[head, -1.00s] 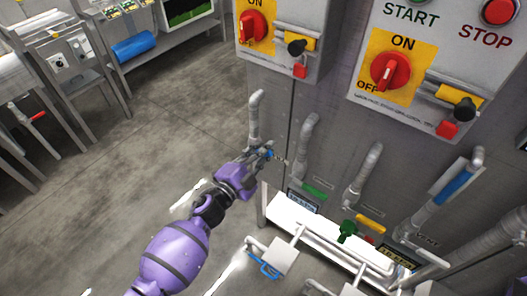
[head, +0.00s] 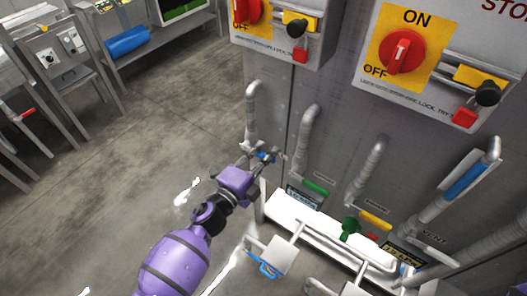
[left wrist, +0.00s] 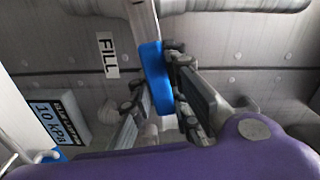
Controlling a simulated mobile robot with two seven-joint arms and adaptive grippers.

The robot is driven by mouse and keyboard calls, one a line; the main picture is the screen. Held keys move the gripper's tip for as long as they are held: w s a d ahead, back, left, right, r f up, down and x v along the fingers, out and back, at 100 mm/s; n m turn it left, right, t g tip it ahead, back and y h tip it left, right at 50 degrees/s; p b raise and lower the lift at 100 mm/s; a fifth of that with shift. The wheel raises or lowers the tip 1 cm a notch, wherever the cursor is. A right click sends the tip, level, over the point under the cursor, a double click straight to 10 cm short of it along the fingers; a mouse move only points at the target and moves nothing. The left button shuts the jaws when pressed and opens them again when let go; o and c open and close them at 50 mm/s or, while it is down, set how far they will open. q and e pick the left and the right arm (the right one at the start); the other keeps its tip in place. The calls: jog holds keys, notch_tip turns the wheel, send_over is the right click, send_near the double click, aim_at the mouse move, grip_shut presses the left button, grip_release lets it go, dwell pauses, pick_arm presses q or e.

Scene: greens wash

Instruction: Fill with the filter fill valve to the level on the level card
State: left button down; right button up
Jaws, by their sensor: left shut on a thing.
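The filter fill valve has a blue lever (left wrist: 155,78) on a grey pipe, next to a FILL label (left wrist: 108,55) in the left wrist view. My left gripper (left wrist: 166,98) is shut on the blue lever, with a finger on either side of it. In the head view my left gripper (head: 266,158) is at the foot of the leftmost pipe (head: 252,112), and only a little blue shows between its fingers. No level card that I can make out is in view. My right gripper is not in view.
Other pipes carry a green lever (head: 316,187), a yellow lever (head: 375,220) and a long blue handle (head: 466,181). Switch boxes with a red knob (head: 402,54) hang above. A white trough (head: 300,216) runs below. The floor (head: 150,150) at left is open.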

pick_arm(q)
jog(key=shift+f+m+b, duration=0.35)
jog(key=shift+f+m, duration=0.25)
jog(key=shift+f, duration=0.05)
jog(key=shift+f+m+b, duration=0.25)
jog(key=shift+m+b, duration=0.1)
jog(key=shift+m, duration=0.15)
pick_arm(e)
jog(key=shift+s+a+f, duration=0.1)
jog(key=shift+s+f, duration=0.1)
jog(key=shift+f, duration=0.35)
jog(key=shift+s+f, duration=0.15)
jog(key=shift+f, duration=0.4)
pick_arm(q)
jog(key=c, duration=1.6)
grip_release()
jog(key=shift+c, duration=0.2)
jog(key=shift+s, duration=0.1)
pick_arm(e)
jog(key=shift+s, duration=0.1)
pick_arm(q)
jog(key=v, duration=1.2)
